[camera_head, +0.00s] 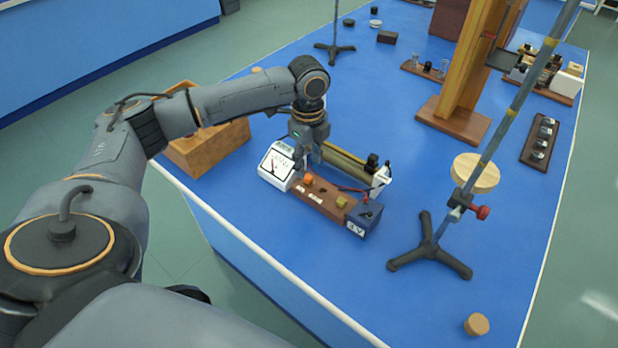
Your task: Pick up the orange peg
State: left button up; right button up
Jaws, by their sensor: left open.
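The orange peg (308,179) stands on a brown wooden board (323,201), close to the board's left end by a white meter (277,164). A yellow-green peg (341,202) is farther right on the same board. My left gripper (309,160) points down just above and behind the orange peg, beside the meter. It is open and holds nothing that I can see. Its fingertips are small and dark here, so I cannot tell if they touch anything. My right gripper is not in view.
A dark blue box (364,217) closes the board's right end. A wooden box (207,148) is at the left table edge. A tripod stand (429,246) rises at right. Blue tabletop in front is clear.

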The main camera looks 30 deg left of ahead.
aim_at(309, 177)
pick_arm(q)
jog(key=f, duration=0.3)
jog(key=f+p, duration=0.1)
jog(key=f, duration=0.1)
jog(key=shift+w+f, duration=0.3)
grip_shut()
